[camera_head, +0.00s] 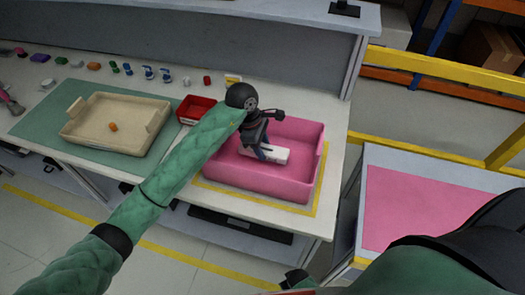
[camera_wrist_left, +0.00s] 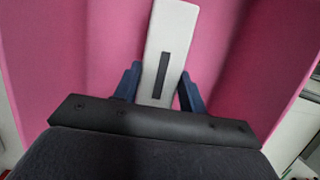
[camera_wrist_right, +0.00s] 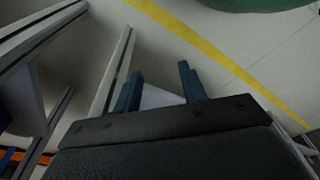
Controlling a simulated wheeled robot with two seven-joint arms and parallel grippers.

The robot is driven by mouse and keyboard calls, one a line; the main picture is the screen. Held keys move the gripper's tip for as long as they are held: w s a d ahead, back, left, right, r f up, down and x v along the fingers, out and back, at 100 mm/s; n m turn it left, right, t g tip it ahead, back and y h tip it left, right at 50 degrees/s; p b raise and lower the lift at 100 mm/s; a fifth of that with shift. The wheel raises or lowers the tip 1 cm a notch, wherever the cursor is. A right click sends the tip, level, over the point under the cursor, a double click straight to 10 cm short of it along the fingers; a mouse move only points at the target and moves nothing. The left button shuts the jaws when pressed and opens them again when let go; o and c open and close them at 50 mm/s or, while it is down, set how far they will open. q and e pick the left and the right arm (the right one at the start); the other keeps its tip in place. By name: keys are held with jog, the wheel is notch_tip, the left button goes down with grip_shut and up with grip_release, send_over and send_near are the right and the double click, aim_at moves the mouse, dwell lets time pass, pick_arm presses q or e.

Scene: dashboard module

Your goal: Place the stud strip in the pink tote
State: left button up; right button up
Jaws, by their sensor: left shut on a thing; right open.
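The stud strip (camera_head: 277,155) is a white bar; in the left wrist view the strip (camera_wrist_left: 168,42) shows a dark slot along its face. My left gripper (camera_head: 261,153) is shut on one end of it, with the blue fingers (camera_wrist_left: 158,88) on either side. The strip is inside the outline of the pink tote (camera_head: 308,172), over its floor; I cannot tell whether it touches the floor. Pink walls (camera_wrist_left: 75,45) fill the left wrist view behind it. My right gripper (camera_wrist_right: 160,82) is open and empty, pointing toward the floor area away from the tote.
A small red bin (camera_head: 185,112) stands left of the tote. A beige tray (camera_head: 72,132) with an orange piece (camera_head: 113,127) sits on a green mat (camera_head: 40,122). Several small parts line the back of the table. A pink-topped side table (camera_head: 405,205) stands at right.

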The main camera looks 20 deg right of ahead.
pick_arm(q)
jog(key=shift+f+p, duration=0.65)
jog(key=shift+f, duration=1.05)
pick_arm(e)
jog(key=f, duration=0.1)
jog(key=s+d+f, duration=0.1)
jog(key=f, duration=0.1)
jog(key=shift+s, duration=0.15)
jog(key=shift+r, duration=0.2)
pick_arm(q)
jog(key=o, duration=1)
pick_arm(e)
jog(key=shift+r, duration=0.1)
